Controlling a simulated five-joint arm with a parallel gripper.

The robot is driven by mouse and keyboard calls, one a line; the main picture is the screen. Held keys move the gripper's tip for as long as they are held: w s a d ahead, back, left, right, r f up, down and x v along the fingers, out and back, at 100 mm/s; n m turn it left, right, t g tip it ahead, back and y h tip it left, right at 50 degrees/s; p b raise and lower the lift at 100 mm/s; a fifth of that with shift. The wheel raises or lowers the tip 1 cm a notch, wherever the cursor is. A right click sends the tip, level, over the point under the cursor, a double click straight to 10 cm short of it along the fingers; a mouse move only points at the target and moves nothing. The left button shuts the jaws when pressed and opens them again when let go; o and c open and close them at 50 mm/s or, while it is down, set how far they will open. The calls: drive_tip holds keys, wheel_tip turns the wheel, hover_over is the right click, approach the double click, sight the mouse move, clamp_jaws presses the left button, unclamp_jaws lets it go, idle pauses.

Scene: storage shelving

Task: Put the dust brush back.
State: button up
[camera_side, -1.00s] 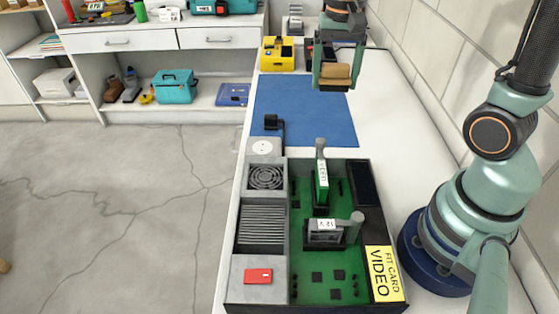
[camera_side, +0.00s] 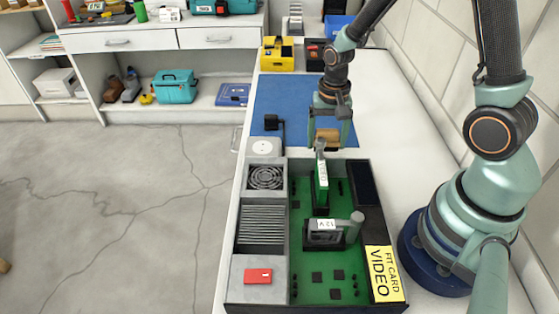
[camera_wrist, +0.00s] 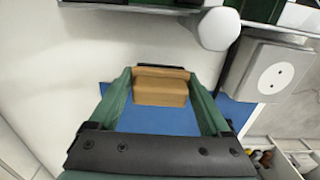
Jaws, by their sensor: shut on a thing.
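My gripper (camera_side: 329,142) is shut on a tan block with a dark edge, which I take for the dust brush (camera_side: 327,133).
The case holds a grey fan (camera_side: 265,177), a finned block (camera_side: 262,224) and a grey-handled 12 V part (camera_side: 325,233). A white socket box (camera_side: 264,149) stands beside it. A yellow bin (camera_side: 277,53) and a dark bin are at the back. The bench right of the mat is clear.

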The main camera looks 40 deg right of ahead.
drive_tip(key=shift+f, duration=1.5)
drive_tip(key=shift+f, duration=0.15)
drive_tip(key=o, duration=1.1)
drive_tip(key=shift+o, duration=0.2)
